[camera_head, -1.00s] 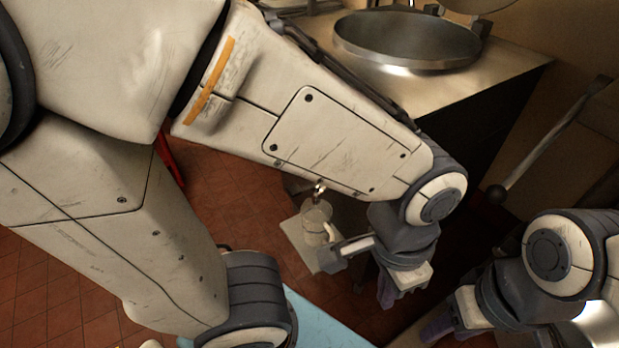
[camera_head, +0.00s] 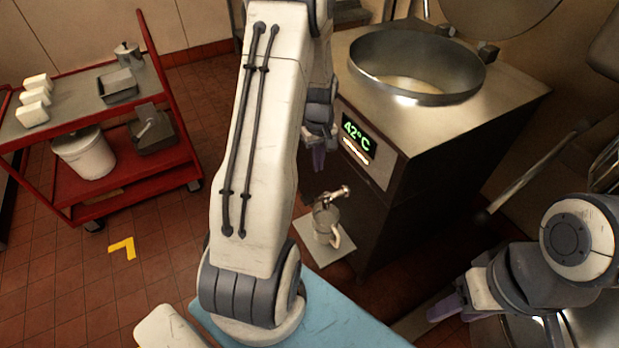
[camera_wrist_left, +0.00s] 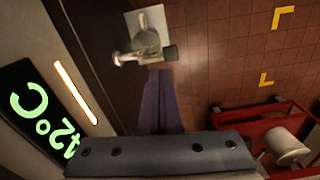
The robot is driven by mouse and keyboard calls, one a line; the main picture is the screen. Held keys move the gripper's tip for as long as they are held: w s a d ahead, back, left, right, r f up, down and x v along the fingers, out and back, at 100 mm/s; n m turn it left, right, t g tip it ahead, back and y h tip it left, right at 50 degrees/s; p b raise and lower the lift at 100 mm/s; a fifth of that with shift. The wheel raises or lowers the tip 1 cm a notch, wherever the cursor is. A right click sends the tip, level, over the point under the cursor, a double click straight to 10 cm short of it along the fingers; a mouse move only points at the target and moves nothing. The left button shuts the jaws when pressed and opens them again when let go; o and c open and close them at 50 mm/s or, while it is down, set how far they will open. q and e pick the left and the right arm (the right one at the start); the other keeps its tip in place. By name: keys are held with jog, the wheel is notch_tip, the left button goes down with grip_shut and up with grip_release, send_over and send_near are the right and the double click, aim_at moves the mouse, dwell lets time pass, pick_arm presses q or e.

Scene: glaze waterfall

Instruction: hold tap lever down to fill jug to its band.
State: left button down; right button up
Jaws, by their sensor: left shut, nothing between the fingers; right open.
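The clear jug (camera_head: 326,220) stands upright on a pale square stand (camera_head: 333,250) below the tap (camera_head: 338,194) on the machine's front. Its band and fill level are too small to tell. My right gripper (camera_head: 440,313) is open and empty at the lower right.
The machine's lit display (camera_head: 358,134) reads 42°C, with a glowing bar below. A round steel pan (camera_head: 420,92) is set in its top. A red trolley (camera_head: 187,140) with a white bucket (camera_head: 85,155) stands at left.

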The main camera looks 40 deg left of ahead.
aim_at(307, 198)
pick_arm(q)
jog(key=a, duration=0.1)
jog(key=a+n, duration=0.1)
jog(key=a+f, duration=0.1)
jog(key=shift+s+a, duration=0.1)
jog(key=shift+s, duration=0.25)
notch_tip(307, 198, down, 14)
jog(key=shift+p, duration=0.55)
jog(key=shift+s+f, duration=0.1)
